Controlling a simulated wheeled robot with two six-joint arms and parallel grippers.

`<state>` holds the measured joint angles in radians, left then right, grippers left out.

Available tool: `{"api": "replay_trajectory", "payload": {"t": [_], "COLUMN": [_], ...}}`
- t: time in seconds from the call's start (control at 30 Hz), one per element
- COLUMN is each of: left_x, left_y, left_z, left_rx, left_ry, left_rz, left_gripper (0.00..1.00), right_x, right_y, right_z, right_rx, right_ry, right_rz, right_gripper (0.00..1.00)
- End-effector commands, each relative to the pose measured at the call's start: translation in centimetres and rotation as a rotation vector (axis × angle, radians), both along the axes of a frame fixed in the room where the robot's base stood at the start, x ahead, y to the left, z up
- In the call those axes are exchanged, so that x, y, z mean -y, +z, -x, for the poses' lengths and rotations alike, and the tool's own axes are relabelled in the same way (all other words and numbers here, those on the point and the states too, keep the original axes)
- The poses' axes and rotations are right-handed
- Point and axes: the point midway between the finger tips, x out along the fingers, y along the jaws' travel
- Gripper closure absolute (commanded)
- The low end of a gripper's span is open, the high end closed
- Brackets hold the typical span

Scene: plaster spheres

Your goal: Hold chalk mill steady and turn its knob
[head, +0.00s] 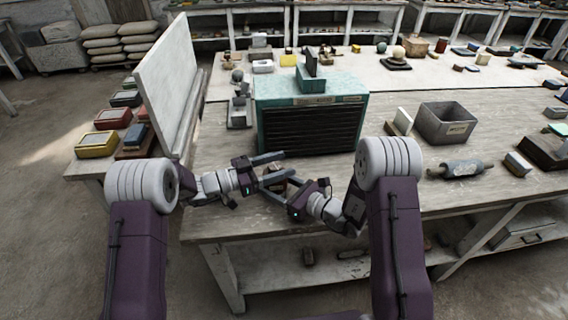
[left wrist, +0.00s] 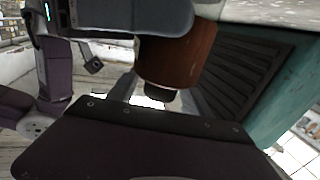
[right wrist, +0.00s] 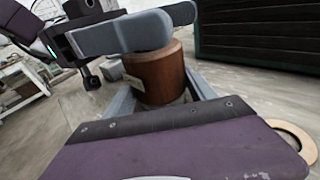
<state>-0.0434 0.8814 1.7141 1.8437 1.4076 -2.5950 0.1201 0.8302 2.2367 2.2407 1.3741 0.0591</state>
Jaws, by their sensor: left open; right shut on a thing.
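The chalk mill (head: 277,182) is a small brown wooden cylinder near the table's front edge, partly hidden by my grippers in the head view. In the right wrist view the mill (right wrist: 157,75) stands between the fingers of my right gripper (head: 276,184), which is shut on its body. My left gripper (head: 281,164) is open at the mill's top. In the left wrist view the mill (left wrist: 182,55) shows a dark knob (left wrist: 160,94) lying between the left fingers, with gaps beside it. In the right wrist view the left fingers hide the knob.
A teal cabinet with a dark slatted front (head: 312,128) stands just behind the mill. A grey box (head: 445,124) and a grey roller (head: 460,170) lie to the right. A white upright board (head: 168,85) is at the left. The tabletop (head: 385,190) around the mill is mostly clear.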

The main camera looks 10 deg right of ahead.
Motion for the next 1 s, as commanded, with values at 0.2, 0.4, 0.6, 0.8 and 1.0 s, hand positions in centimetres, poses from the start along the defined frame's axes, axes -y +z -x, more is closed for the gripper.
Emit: {"api": "replay_trajectory", "payload": {"t": [0.2, 0.4, 0.6, 0.8, 1.0], "left_x": [1.3, 1.28, 1.26, 1.28, 1.34], "left_y": [0.03, 0.03, 0.03, 0.08, 0.16], "left_z": [-0.36, -0.36, -0.35, -0.35, -0.23], "left_rx": [0.0, 0.0, 0.0, 0.003, 0.005], "left_ry": [0.0, 0.0, 0.0, -0.014, -0.095], "left_rz": [0.001, 0.001, 0.001, 0.003, 0.008], "left_gripper": [0.42, 0.45, 1.0, 1.0, 1.0], "right_x": [0.0, -0.01, -0.01, -0.01, -0.02], "right_y": [0.02, 0.02, 0.02, 0.02, 0.02], "right_z": [0.0, -0.01, 0.0, 0.0, 0.01], "right_rx": [0.001, 0.001, 0.001, 0.001, 0.001], "right_ry": [0.0, 0.0, 0.0, 0.0, 0.001], "right_rz": [-0.001, -0.001, -0.001, -0.001, -0.001], "right_gripper": [0.77, 0.77, 0.77, 0.77, 0.77]}}
